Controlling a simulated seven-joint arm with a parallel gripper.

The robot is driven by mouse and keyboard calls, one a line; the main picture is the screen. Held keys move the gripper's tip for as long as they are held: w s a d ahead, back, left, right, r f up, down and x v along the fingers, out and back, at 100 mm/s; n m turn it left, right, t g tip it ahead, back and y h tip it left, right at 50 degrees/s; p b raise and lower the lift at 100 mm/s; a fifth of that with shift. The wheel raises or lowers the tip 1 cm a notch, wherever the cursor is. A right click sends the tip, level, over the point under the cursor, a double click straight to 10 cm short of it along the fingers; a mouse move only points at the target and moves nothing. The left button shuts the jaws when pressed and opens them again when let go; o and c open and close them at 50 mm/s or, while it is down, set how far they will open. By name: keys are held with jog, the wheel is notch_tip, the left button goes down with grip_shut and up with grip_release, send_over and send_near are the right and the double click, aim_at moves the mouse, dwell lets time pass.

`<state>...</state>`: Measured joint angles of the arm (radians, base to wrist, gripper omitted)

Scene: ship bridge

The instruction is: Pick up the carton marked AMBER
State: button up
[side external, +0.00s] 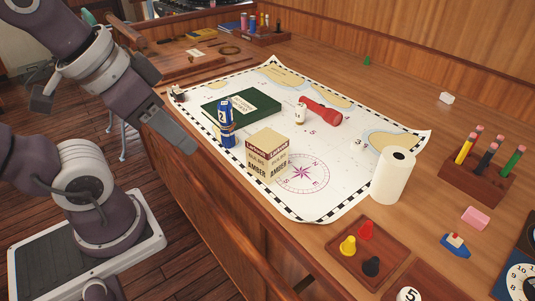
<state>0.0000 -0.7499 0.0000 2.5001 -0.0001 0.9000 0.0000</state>
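The carton marked AMBER (267,158) is a cream box with dark lettering and a dark band near its top. It stands upright on the white chart (330,195), beside the compass rose. My gripper (188,147) is up and to the left of the carton, apart from it, near the table's left edge. It points down and to the right. I see no thing held at its tip, but I cannot tell whether its fingers are open or shut.
A blue cylinder (226,124) stands close behind the carton on the left, near a green book (240,106). A red flashlight (322,111) and small white bottle (300,113) lie beyond. A white roll (393,176) stands right. Chart between carton and roll is clear.

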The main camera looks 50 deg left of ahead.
jog(key=o, duration=1.4)
jog(key=m+g+y, duration=0.3)
jog(key=m+y, duration=1)
jog(key=m, duration=0.7)
send_near(273, 146)
jog(key=s+x, duration=0.1)
jog(key=x, duration=0.3)
jog(key=shift+m+t, duration=0.3)
jog(key=shift+m, duration=0.1)
jog(key=x, duration=0.6)
jog(key=shift+w+a+f, duration=0.15)
jog(key=shift+w+a, duration=0.1)
jog(key=shift+w, duration=0.15)
jog(key=shift+c, duration=0.2)
